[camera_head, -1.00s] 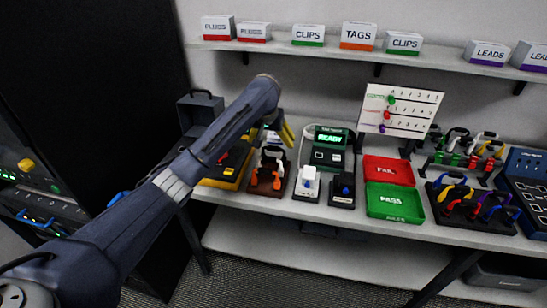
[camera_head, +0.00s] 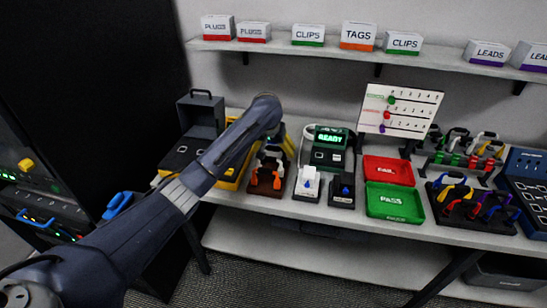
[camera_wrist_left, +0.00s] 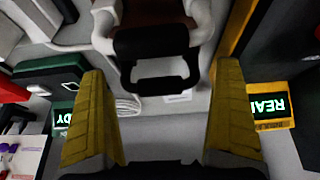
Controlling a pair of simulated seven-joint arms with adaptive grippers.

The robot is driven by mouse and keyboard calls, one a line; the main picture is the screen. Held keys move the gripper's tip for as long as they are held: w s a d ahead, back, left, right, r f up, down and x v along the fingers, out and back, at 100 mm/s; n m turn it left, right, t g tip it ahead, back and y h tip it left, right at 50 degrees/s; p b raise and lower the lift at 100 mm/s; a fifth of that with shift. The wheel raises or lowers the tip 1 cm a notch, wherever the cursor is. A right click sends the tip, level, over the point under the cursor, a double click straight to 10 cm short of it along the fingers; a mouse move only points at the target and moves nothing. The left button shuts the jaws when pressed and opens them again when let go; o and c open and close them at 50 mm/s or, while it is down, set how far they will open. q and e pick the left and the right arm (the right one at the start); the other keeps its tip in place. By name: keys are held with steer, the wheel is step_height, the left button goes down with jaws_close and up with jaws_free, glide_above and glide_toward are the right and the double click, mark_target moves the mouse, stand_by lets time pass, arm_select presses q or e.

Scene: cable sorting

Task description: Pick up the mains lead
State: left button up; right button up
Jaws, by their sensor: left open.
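My left gripper (camera_head: 289,141) is open and reaches down over the back of the bench, mostly hidden by its own arm in the head view. In the left wrist view, the gripper's (camera_wrist_left: 160,72) two yellow fingers stand wide apart. A black loop handle (camera_wrist_left: 160,82), with white loop parts beside it, lies between and just beyond the fingertips. Nothing is held. In the head view, a brown holder (camera_head: 259,190) carries orange, white and black handled pieces below the gripper. No label shows which piece is the mains lead, so I cannot tell it for certain.
A tester with a READY screen (camera_head: 330,138) stands right of the gripper. A red FAIL tray (camera_head: 388,182) and green PASS tray (camera_head: 394,215) lie further right. A yellow-edged unit (camera_head: 229,183) and dark open case (camera_head: 203,130) stand left. A shelf (camera_head: 350,55) runs above.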

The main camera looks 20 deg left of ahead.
arm_select(q)
steer(key=c, duration=1.8)
steer(key=shift+c, duration=1.1)
